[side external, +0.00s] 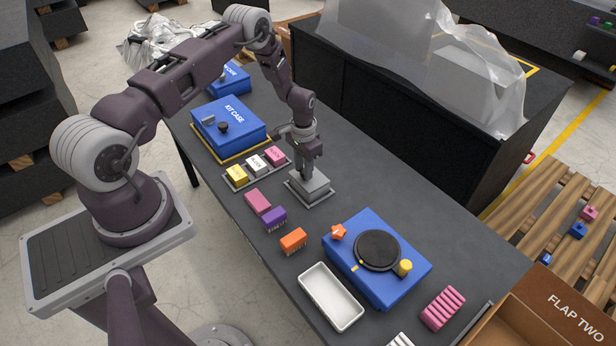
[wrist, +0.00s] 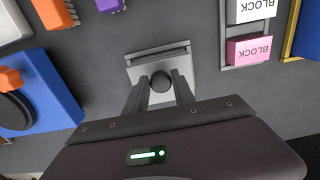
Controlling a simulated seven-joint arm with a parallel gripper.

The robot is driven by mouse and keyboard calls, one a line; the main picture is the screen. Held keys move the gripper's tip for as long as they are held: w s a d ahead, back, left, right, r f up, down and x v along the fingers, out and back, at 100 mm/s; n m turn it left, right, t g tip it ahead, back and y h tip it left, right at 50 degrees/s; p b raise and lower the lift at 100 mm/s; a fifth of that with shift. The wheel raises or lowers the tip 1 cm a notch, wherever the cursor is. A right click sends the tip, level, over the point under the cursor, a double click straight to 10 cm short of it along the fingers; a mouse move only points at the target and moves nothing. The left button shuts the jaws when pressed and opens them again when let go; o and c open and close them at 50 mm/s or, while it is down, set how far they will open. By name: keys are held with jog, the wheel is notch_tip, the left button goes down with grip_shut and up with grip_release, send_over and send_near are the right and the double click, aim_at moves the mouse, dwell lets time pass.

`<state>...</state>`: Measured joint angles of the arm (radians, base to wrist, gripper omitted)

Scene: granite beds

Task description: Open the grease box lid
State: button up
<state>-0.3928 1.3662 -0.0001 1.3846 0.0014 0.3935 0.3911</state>
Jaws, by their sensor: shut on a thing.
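A small grey square box with a grey lid (side external: 321,187), which I take for the grease box, stands mid-table. The wrist view shows its lid (wrist: 150,67) with a dark round knob (wrist: 161,81) on top. My gripper (side external: 307,170) points down over the box. In the wrist view my gripper (wrist: 160,92) has its two fingers on either side of the knob, closed on it. The fingers hide the knob in the side view. The lid looks level; I cannot tell whether there is a gap under it.
A blue kit case (side external: 232,119) and a tray (side external: 231,181) of labelled blocks are left of the box. Pink, purple and orange blocks (side external: 293,240) lie in front. A blue box (side external: 343,262) with a black disc and a white tray (side external: 330,299) are to the right.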

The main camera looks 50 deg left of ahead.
aim_at(316, 173)
jog(key=shift+w+r, duration=0.4)
jog(key=shift+r, duration=0.05)
jog(key=shift+w+r, duration=0.5)
jog(key=shift+w, duration=0.05)
jog(key=shift+w+r, duration=0.4)
jog(key=shift+w, duration=0.3)
jog(key=shift+w+r, duration=0.25)
jog(key=shift+w, duration=0.35)
